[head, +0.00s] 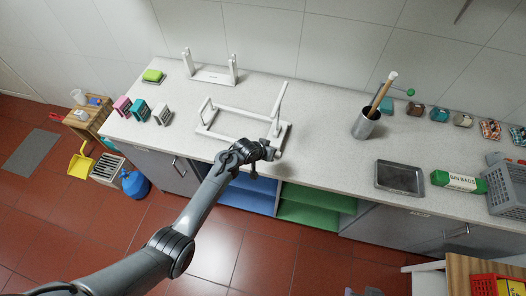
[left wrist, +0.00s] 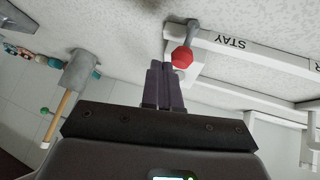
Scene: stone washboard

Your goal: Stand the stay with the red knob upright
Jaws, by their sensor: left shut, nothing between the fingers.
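A white frame (head: 235,134) lies on the worktop, with a slanted white bar (head: 279,100) rising at its right end. In the left wrist view a white rail (left wrist: 250,47) of it bears the word STAY. A red knob (left wrist: 182,57) sits by a short grey piece (left wrist: 193,32) at the rail's end. The knob is not visible in the head view, where my arm covers that corner. My left gripper (head: 272,150) is at the frame's front right corner. Its fingers (left wrist: 164,68) are shut and empty, right beside the knob; I cannot tell whether they touch it.
A second white stand (head: 212,75) is at the back. Coloured blocks (head: 141,110) and a green sponge (head: 153,75) are at the left. Worktop between frame and cup is clear.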

